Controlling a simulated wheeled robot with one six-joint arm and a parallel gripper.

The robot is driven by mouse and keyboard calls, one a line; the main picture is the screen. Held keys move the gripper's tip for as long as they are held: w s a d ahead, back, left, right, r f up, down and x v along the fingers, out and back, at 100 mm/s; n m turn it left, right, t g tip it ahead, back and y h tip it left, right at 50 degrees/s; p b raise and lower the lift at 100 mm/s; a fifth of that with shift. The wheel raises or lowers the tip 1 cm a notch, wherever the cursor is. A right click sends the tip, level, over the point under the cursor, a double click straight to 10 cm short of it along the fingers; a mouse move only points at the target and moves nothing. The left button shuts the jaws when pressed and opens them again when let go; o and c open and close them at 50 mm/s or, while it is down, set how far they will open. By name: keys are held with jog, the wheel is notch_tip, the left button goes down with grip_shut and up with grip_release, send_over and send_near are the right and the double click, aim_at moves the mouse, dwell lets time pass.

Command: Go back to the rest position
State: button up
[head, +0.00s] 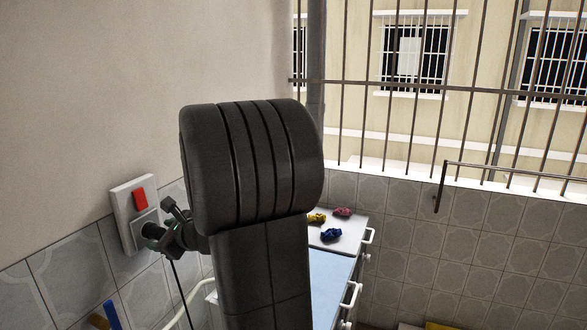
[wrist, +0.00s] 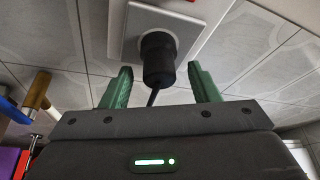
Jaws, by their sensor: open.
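My gripper (wrist: 160,70) is open, with its two green fingers on either side of a black plug (wrist: 158,60) in the wrist view. A gap shows between the plug and each finger. The plug sits in a white wall socket (wrist: 128,36), and a dark cord (wrist: 153,97) hangs from it. In the head view, the socket plate (head: 121,209) with a red switch (head: 140,199) is on the left wall. My gripper (head: 168,234) is close in front of it, partly hidden behind my own dark arm. The plug (head: 152,230) shows at the socket.
Behind my arm stands a unit with a pale blue top (head: 330,285) and white handles. Yellow (head: 316,218), blue (head: 330,234) and red (head: 342,212) crumpled items lie on its white far part. A barred window and a wall rail (head: 510,172) are at right. A blue-and-brown object (head: 112,315) is at lower left.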

jog(key=v, duration=1.3)
jog(key=f+x, duration=0.1)
jog(key=x, duration=0.8)
jog(key=shift+w+f, duration=0.3)
jog(key=shift+f, duration=0.1)
jog(key=shift+d, duration=0.15)
